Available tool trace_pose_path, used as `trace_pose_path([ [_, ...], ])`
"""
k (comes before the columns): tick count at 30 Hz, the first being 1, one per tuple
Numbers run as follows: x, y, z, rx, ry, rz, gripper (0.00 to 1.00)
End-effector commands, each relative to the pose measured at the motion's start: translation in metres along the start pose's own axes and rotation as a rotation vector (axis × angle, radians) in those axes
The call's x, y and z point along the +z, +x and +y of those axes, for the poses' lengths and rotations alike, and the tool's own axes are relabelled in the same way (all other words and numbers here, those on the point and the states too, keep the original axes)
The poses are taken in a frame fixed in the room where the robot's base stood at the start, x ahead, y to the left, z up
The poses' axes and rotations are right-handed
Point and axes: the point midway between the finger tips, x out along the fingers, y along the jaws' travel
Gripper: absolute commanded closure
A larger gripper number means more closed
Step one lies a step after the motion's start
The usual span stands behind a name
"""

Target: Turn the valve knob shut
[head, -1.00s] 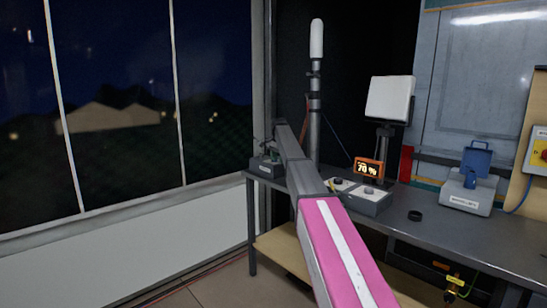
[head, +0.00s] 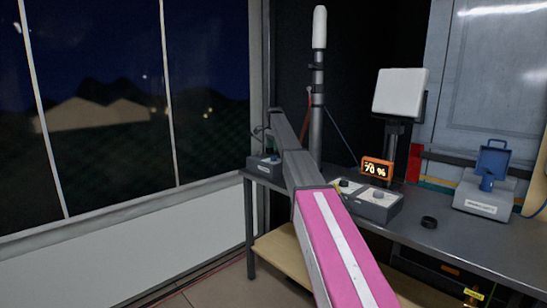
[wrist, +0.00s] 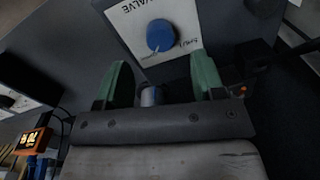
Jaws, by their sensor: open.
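The valve knob (wrist: 160,35) is a round blue knob on a white plate (wrist: 125,17) marked VALVE. Smaller lettering beside the knob is too blurred to read surely. In the head view, a small blue knob (head: 276,157) shows on a grey box (head: 263,168) at the bench's far left end, partly behind my arm. My gripper (wrist: 160,75) is open, with its two green fingers apart and nothing between them. In the wrist view the knob lies beyond the fingertips, centred roughly between them, and appears untouched.
An orange display (head: 377,169) reads about 70 %. A grey box with knobs (head: 379,207), a black ring (head: 429,222), a white panel on a stand (head: 400,92) and a grey-blue device (head: 484,199) stand on the bench (head: 455,250). A tall mast (head: 318,120) rises behind my arm.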

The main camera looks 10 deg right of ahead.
Motion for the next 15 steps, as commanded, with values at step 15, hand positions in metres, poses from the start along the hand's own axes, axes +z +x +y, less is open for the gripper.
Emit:
trace_pose_path([
  [15,0.0,0.055,0.0,-0.001,-0.001,0.001,0.38],
])
